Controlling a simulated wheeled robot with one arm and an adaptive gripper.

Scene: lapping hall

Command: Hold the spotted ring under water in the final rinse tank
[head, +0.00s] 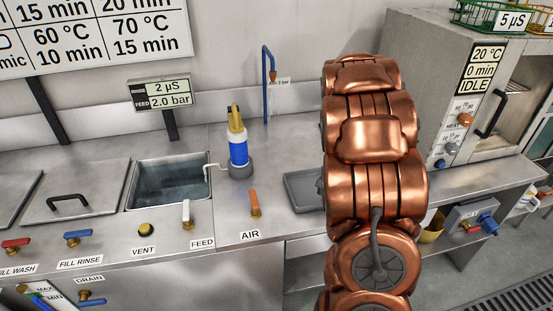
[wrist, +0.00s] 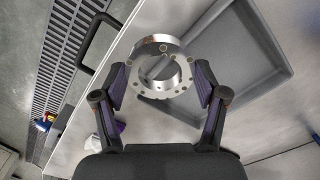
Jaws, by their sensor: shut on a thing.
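In the wrist view my gripper (wrist: 160,77) is shut on a bright metal ring (wrist: 156,42), with one finger at each side. The ring has small holes around its face and a brownish mark near its top edge; I cannot tell whether that is a spot. In the head view my arm hides my gripper and the ring. An open sunken tank (head: 172,184) with water in it is left of my arm, near the FILL RINSE and FEED labels.
A blue bottle with a yellow top (head: 238,150) stands right of the tank. The grey tray (head: 303,190) lies partly behind my arm; it also shows in the wrist view (wrist: 285,92). A lidded tank (head: 75,190) is left. An oven (head: 425,60) stands right.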

